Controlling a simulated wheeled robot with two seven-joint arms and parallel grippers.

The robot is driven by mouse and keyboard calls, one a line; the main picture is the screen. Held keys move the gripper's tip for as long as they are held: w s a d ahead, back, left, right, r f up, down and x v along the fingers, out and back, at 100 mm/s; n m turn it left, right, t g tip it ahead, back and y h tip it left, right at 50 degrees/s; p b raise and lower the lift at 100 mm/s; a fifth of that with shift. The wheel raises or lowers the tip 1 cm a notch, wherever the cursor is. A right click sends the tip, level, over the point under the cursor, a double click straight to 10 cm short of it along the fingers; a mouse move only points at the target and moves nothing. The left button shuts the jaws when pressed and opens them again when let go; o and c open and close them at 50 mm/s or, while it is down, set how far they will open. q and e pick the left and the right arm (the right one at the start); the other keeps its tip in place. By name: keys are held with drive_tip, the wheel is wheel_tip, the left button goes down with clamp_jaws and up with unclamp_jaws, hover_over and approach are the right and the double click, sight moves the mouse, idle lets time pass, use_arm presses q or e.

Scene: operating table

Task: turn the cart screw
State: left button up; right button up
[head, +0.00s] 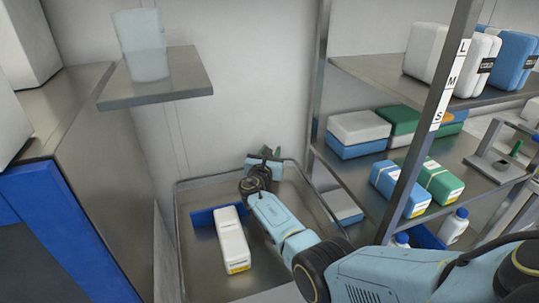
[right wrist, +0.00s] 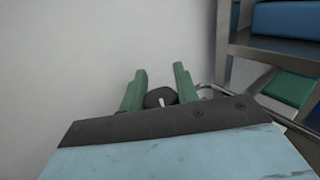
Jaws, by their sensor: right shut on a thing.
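The cart (head: 183,245) is a metal tray with a raised rail, standing by the wall in the head view. My right gripper (head: 268,153) is at the cart's far rim, its arm reaching in from the lower right. In the right wrist view, its two green fingers (right wrist: 160,75) stand on either side of a round black knob with a pale slot, apparently the cart screw (right wrist: 153,99), and are shut on it. The screw's lower part is hidden behind the gripper body. In the head view the screw cannot be made out. My left gripper is not in view.
A white package (head: 232,242) and a blue piece (head: 203,217) lie in the cart, left of my right arm. A metal rack (head: 358,173) with several boxes stands close on the right. A small shelf (head: 160,86) holding a clear cup (head: 141,47) juts out at upper left.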

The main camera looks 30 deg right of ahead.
idle(0.5)
drive_tip(key=o, duration=1)
drive_tip(key=shift+c, duration=0.2)
drive_tip(key=shift+s+a, duration=0.35)
drive_tip(key=p+v, duration=0.2)
drive_tip(key=v, duration=0.4)
drive_tip(key=shift+s+a, duration=0.15)
drive_tip(key=shift+a, duration=0.1)
